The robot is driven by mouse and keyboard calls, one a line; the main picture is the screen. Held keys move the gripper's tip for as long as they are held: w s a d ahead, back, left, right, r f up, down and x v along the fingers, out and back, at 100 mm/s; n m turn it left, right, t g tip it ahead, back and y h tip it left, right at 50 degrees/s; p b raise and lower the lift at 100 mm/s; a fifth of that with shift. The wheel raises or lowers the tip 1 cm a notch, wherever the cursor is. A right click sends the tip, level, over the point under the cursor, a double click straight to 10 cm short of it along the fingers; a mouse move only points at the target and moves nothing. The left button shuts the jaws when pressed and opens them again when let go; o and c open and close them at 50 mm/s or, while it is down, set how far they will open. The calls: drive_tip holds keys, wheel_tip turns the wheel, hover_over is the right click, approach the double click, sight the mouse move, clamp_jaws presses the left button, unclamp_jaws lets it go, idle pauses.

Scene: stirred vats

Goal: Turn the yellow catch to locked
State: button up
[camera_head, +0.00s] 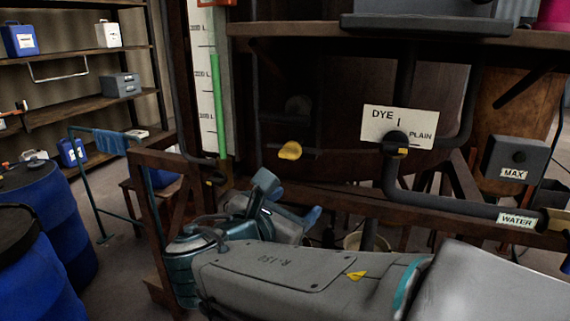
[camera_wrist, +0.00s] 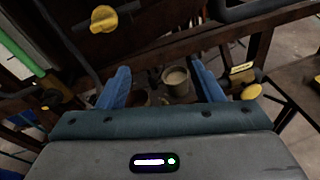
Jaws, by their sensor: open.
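A yellow knob (camera_head: 290,151) sits on a dark fitting under the vat bench; it also shows at the upper left of the wrist view (camera_wrist: 103,18). A second rounded yellow piece (camera_wrist: 251,91) lies right of my gripper in the wrist view, below a small yellow label (camera_wrist: 242,69) too small to read. I cannot tell which is the catch, nor its setting. My gripper (camera_head: 290,202) is open, with blue fingers apart, below the knob in the head view. In the wrist view the space between its fingers (camera_wrist: 160,70) holds nothing gripped; a cup (camera_wrist: 175,77) shows beyond.
A valve (camera_head: 396,143) sits before a DYE/PLAIN sign (camera_head: 375,122). A WATER pipe (camera_head: 470,207) and a grey MAX box (camera_head: 515,160) are at right. A wooden rail (camera_head: 330,202) crosses behind my gripper. Blue drums (camera_head: 60,225) stand at left.

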sight(286, 156)
drive_tip(key=a+r+n+t+y, duration=0.1)
drive_tip(key=a+r+n+t, duration=0.25)
drive_tip(key=a, duration=0.25)
drive_tip(key=x, duration=0.4)
drive_tip(key=p+x, duration=0.1)
drive_tip(key=x, duration=0.8)
drive_tip(key=shift+w+d+f+p, duration=0.1)
drive_tip(key=shift+w+f+p, duration=0.15)
drive_tip(key=shift+f+p, duration=0.15)
drive_tip(key=c, duration=1)
